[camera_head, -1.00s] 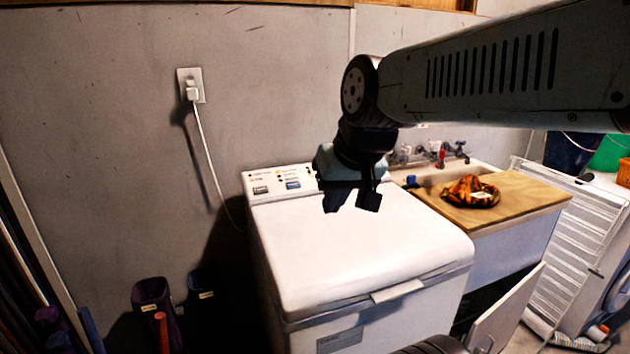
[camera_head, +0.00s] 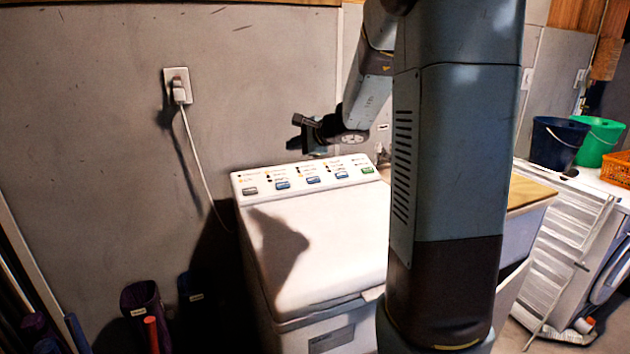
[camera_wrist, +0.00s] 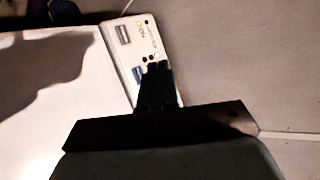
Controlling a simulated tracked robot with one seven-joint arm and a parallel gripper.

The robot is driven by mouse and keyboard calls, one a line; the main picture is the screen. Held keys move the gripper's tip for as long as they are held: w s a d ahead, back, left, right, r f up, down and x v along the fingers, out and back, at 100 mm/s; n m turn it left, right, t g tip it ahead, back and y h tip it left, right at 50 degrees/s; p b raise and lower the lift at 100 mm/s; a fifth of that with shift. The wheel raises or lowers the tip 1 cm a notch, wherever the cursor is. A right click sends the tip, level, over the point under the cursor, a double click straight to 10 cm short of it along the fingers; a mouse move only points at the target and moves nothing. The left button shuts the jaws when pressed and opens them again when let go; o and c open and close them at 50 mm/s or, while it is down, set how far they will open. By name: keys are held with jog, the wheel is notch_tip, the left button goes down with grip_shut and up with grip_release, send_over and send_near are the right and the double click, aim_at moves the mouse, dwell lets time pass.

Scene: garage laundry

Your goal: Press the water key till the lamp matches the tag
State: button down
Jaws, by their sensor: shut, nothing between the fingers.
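A white top-loading washer (camera_head: 330,245) stands against the wall with its lid shut. Its control panel (camera_head: 268,178) runs along the back edge, with a grey key (camera_head: 250,191), several blue keys (camera_head: 283,185) and a green key (camera_head: 368,170). Small lamps and labels sit above the keys, too small to read, so I cannot tell which key is water. No tag can be made out clearly. My gripper (camera_head: 303,133) is shut and empty, above the panel near the wall. In the wrist view the fingers (camera_wrist: 157,72) partly cover a blue key (camera_wrist: 138,75); the grey key (camera_wrist: 122,34) is clear.
My arm hides the sink and part of the wooden board (camera_head: 528,192) at right. A dark blue bucket (camera_head: 556,145), a green bucket (camera_head: 600,140) and an orange basket (camera_head: 618,168) stand farther right. A cord hangs from the wall outlet (camera_head: 177,88).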

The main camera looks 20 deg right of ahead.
aim_at(311, 177)
jog(key=w+d+f+m+t+h, duration=0.1)
jog(key=w+d+f+m+h, duration=0.1)
jog(key=d, duration=0.4)
jog(key=w+d+f+m+t+h, duration=0.1)
jog(key=w+d+f+m, duration=0.4)
jog(key=w, duration=0.1)
jog(key=shift+w+d+h, duration=0.15)
jog(key=shift+d+h, duration=0.2)
jog(key=shift+h, duration=0.05)
jog(key=shift+w+f, duration=0.55)
jog(key=shift+f, duration=0.8)
jog(key=shift+w+f, duration=0.6)
jog(key=shift+f, duration=0.75)
jog(key=shift+w+f, duration=0.55)
jog(key=shift+f, duration=0.8)
jog(key=shift+f, duration=0.1)
jog(key=shift+w+f, duration=0.15)
jog(key=shift+f, duration=0.1)
jog(key=shift+f, duration=0.15)
jog(key=shift+w+f, duration=0.15)
jog(key=shift+f, duration=0.35)
jog(key=shift+r, duration=0.15)
jog(key=shift+s+r, duration=0.3)
jog(key=shift+r, duration=0.5)
